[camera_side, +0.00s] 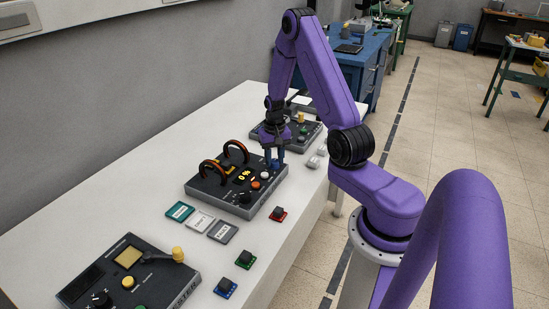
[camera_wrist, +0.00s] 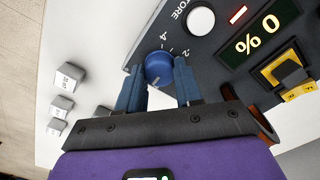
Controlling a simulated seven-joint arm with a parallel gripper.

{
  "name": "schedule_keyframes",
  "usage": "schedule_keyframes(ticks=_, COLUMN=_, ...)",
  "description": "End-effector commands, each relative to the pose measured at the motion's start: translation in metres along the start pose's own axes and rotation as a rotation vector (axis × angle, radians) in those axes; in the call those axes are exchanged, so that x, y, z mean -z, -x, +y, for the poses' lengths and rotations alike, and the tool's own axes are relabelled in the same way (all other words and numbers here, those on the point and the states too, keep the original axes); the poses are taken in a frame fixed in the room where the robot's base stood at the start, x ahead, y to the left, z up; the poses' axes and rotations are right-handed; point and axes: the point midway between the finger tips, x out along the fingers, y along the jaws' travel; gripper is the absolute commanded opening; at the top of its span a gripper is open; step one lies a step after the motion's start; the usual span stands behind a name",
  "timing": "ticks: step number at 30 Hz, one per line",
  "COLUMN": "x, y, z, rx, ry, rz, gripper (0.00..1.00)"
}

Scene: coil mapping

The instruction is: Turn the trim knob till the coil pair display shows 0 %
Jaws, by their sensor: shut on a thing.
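The black coil unit (camera_side: 230,200) stands mid-bench in the side view, with two dark, orange-edged coil loops (camera_side: 212,172) arching over it. Its display (camera_side: 244,175) reads 0 % in yellow-green; it also reads 0 %, upside down, in the wrist view (camera_wrist: 257,34). The blue trim knob (camera_wrist: 159,67) sits between the two blue fingers of my gripper (camera_wrist: 160,78), beside scale marks -4 and -2. My gripper (camera_side: 274,157) reaches down over the unit's far right corner, shut on the knob. The fingers mostly hide the knob in the side view.
A white STORE button (camera_wrist: 200,20) and a red bar light (camera_wrist: 238,15) are near the knob. Small white blocks (camera_wrist: 70,76) lie beside the unit.

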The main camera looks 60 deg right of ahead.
Motion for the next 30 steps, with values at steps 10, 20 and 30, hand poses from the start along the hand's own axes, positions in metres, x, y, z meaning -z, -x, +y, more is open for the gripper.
schedule_keyframes(ticks=10, x=-0.0001, y=0.0002, z=0.0002, rx=0.0, ry=-0.026, rz=-0.001, gripper=0.04)
schedule_keyframes(ticks=20, x=0.0, y=0.0002, z=0.0002, rx=0.0, ry=-0.025, rz=-0.001, gripper=0.6)
schedule_keyframes(ticks=30, x=0.0005, y=0.0034, z=-0.0001, rx=0.0, ry=-0.024, rz=0.002, gripper=0.6)
